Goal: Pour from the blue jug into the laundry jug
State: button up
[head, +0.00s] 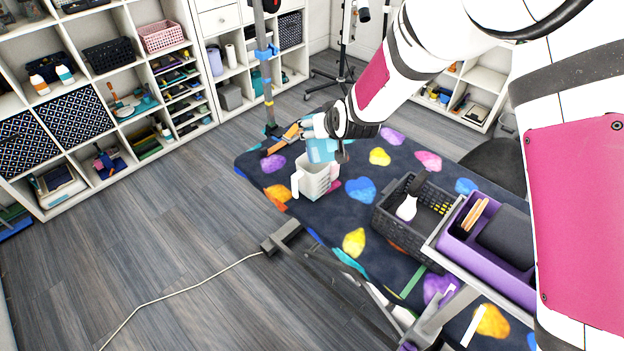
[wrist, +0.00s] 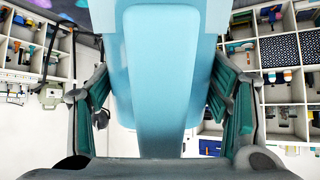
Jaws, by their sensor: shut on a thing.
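My gripper (head: 318,128) is shut on the light-blue jug (head: 322,150), which hangs just above and behind the laundry jug in the head view. In the wrist view, the blue jug's handle and body (wrist: 160,70) fill the middle, between the finger pads of my gripper (wrist: 165,98). The laundry jug (head: 316,178) is whitish-grey, with its handle to the left. It stands upright on the patterned table top. The blue jug's lower part is partly hidden behind the laundry jug's rim. I cannot tell its exact tilt or whether the two touch, and no liquid shows.
The table's dark patterned cover (head: 385,205) is clear around the laundry jug. A black basket (head: 400,222) with a white bottle (head: 407,207) and a purple caddy (head: 500,250) stand to the right. An orange-and-black strap-like thing (head: 283,138) lies near the table's far left corner.

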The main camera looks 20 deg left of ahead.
jog(key=t+y, duration=0.2)
jog(key=t, duration=0.1)
jog(key=shift+s+f+b, duration=0.1)
jog(key=shift+f+b, duration=0.2)
jog(key=shift+b, duration=0.05)
jog(key=shift+r+t+y, duration=0.1)
jog(key=shift+t+y, duration=0.2)
jog(key=shift+d, duration=0.1)
jog(key=shift+w+f+t+y+b, duration=0.2)
jog(key=shift+f+t+y+b, duration=0.35)
jog(key=shift+b, duration=0.2)
jog(key=shift+w+a+f+t+y+b, duration=0.1)
jog(key=shift+a+f+t+y+b, duration=0.15)
jog(key=shift+t+y+b, duration=0.4)
jog(key=shift+r, duration=0.1)
jog(key=shift+d, duration=0.1)
